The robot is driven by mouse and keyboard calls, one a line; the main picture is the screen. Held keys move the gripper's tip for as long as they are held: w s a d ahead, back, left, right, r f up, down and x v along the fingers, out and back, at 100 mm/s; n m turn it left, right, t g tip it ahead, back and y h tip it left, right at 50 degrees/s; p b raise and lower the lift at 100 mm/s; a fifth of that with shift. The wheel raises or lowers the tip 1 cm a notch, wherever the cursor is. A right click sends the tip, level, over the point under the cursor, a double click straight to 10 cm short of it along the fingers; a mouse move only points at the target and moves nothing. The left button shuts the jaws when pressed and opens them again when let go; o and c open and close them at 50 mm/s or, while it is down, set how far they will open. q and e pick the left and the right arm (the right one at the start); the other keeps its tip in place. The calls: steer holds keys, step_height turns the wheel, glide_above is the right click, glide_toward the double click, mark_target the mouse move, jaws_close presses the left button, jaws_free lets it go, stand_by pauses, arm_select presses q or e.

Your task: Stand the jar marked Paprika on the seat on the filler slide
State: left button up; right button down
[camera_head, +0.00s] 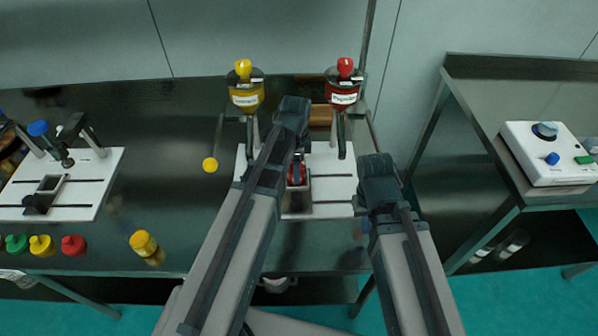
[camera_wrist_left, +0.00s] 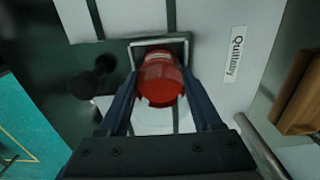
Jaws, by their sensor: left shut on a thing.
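A red jar (camera_wrist_left: 162,80), its marking too small to read, is between the fingers of my left gripper (camera_wrist_left: 160,105), which is shut on it. It stands at or just above the square-framed seat (camera_wrist_left: 185,46) on the white filler board; I cannot tell whether it rests on the bottom. In the head view the red jar (camera_head: 297,173) shows below my left wrist, partly hidden by it, with the seat's frame (camera_head: 309,186) around it. My right gripper (camera_head: 361,226) hangs at the board's right edge; its fingers are too small to judge.
Red (camera_head: 342,92) and yellow (camera_head: 246,95) hoppers stand behind the board. A yellow jar (camera_head: 143,242) and green (camera_head: 16,244), yellow (camera_head: 41,245) and red (camera_head: 74,245) caps lie at the left front. Another white station (camera_head: 85,187) is far left; a control box (camera_head: 550,155) is right.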

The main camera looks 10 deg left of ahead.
steer(key=shift+a, duration=0.1)
arm_select(q)
steer(key=o, duration=0.9)
steer(key=shift+f, duration=0.15)
arm_select(e)
steer(key=shift+f, duration=0.2)
arm_select(q)
steer(key=o, duration=0.5)
steer(key=shift+c, duration=0.2)
arm_select(e)
steer(key=shift+r, duration=0.1)
arm_select(q)
step_height(320, 180, up, 13)
steer(key=p, duration=1.2)
steer(key=s+d+n+y, duration=0.1)
steer(key=s+d+n, duration=0.9)
steer(key=s, duration=0.4)
steer(key=shift+s+d+f+n, duration=0.15)
steer(key=shift+d+f+n, duration=0.05)
steer(key=shift+n, duration=0.3)
arm_select(e)
step_height(320, 180, up, 12)
steer(key=shift+r, duration=0.15)
